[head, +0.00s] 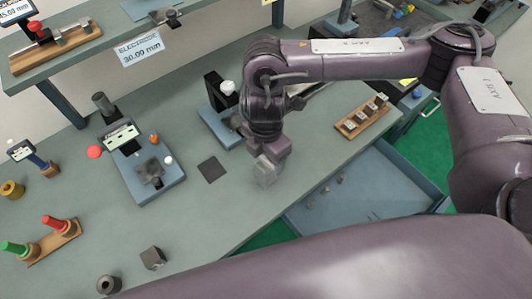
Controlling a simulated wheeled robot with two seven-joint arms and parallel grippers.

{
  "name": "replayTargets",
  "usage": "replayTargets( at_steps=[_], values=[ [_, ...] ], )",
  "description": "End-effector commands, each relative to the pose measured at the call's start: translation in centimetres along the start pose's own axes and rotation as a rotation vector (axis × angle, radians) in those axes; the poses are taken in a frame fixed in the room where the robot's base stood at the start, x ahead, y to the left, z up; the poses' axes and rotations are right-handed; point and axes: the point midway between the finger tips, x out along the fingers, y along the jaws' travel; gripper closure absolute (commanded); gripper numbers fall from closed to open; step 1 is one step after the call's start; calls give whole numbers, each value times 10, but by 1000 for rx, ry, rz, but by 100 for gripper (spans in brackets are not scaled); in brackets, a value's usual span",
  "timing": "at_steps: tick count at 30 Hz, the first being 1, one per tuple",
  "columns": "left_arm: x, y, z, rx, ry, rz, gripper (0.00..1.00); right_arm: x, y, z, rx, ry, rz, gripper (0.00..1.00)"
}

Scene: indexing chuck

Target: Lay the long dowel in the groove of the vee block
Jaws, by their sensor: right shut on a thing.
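My right gripper (267,170) points down over the front part of the bench, left of the open drawer. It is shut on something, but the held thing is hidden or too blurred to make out. I cannot tell whether it is the long dowel. A small dark block (153,258) sits on the bench at the lower left and may be the vee block; its groove is not clear. Several small pale pieces (327,190) lie in the drawer; I cannot tell if any is the long dowel. My left gripper is out of view.
The blue drawer (385,200) stands open at the right. A blue-based gauge fixture (145,172) and a dark square pad (211,169) are left of my gripper. A wooden rack (362,118) stands behind the drawer. A dark ring (109,285) is at the front. The bench's middle front is clear.

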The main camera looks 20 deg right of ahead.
Motion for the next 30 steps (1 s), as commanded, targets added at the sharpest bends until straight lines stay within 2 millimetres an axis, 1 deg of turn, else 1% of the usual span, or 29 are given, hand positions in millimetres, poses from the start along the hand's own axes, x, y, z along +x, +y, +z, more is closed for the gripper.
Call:
replayTargets(
  at_steps=[30],
  values=[
    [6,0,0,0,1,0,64,10,0,0,0,1,0,57]
  ],
)
